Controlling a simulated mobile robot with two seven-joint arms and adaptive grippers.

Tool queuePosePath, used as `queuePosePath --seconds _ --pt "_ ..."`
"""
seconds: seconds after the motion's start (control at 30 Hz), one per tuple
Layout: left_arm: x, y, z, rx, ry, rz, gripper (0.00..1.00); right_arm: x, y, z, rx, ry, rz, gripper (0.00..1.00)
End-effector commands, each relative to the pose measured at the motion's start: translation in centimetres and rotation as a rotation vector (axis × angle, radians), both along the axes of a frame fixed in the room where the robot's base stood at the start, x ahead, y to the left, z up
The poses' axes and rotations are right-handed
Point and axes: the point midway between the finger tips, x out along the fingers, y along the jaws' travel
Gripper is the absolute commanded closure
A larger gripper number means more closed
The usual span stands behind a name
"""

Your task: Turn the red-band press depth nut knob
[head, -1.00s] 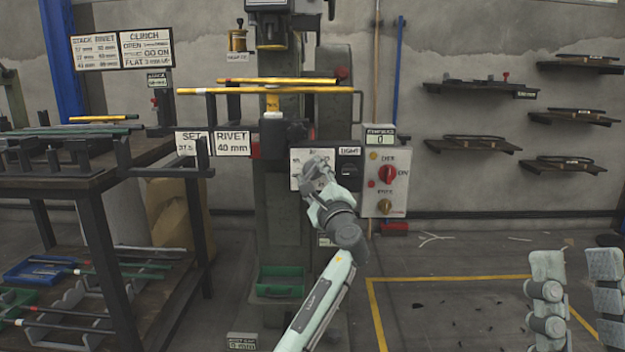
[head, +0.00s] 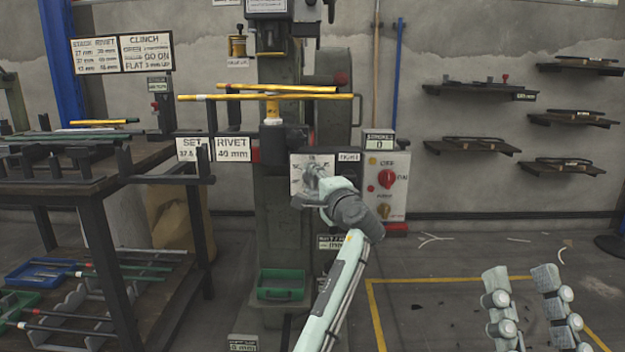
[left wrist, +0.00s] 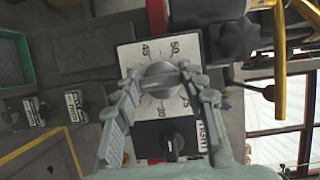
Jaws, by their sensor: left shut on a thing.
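The press (head: 275,215) stands in the middle of the head view. On its front is a white dial plate (head: 298,178), which also shows in the left wrist view (left wrist: 128,58) with numbers such as 50, 45 and 30. A round grey knob (left wrist: 160,80) sits on the plate. My left gripper (head: 312,182) is at the plate, its fingers shut on both sides of the knob in the left wrist view (left wrist: 162,88). The fingers hide part of the scale. My right gripper (head: 521,278) is open and empty at the lower right.
A control box (head: 386,180) with red and yellow knobs is right of the dial. A small black switch (left wrist: 174,145) is below the knob in the wrist view. Yellow bars (head: 225,97) lie across the press. A dark workbench (head: 70,190) stands left. Open floor lies right.

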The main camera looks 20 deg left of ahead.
Motion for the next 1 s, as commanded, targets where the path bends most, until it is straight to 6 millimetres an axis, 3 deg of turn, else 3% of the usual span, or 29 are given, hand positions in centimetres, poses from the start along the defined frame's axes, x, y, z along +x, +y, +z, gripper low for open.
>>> queuePosePath --seconds 0.5,0.53,0.67,1.0 --pt "-0.01 0.01 -0.04 -0.016 -0.004 0.000 0.88 0.14 0.07 -0.14 -0.005 0.013 0.000 0.66" --pt "-0.01 0.01 -0.04 -0.016 -0.004 0.000 0.55 0.14 0.07 -0.14 -0.005 0.013 0.000 0.66" --pt "-0.01 0.01 -0.03 -0.015 -0.005 0.000 0.39 0.12 0.07 -0.13 -0.005 0.013 0.000 0.66" --pt "-0.18 -0.17 -0.01 -0.015 -0.005 -0.001 0.38 0.12 0.13 -0.23 -0.004 0.014 0.002 0.66"
